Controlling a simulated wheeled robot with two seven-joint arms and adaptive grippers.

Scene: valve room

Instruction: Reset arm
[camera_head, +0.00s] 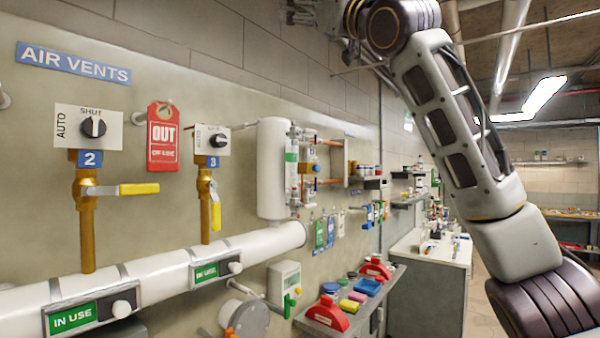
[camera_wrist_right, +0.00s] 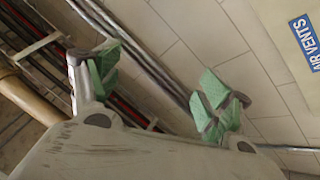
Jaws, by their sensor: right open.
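My right arm (camera_head: 455,115) is raised and comes in from the lower right of the head view, reaching up to the top edge. My right gripper (camera_head: 302,12) is partly cut off at the top, in front of the upper wall. In the right wrist view my right gripper (camera_wrist_right: 160,88) has its two green-padded fingers spread wide, with nothing between them. Bare wall blocks and pipes show behind it. My left gripper is not in view.
A white pipe (camera_head: 160,275) runs below. A shelf (camera_head: 350,312) holds coloured items. A cabinet (camera_head: 430,285) stands behind.

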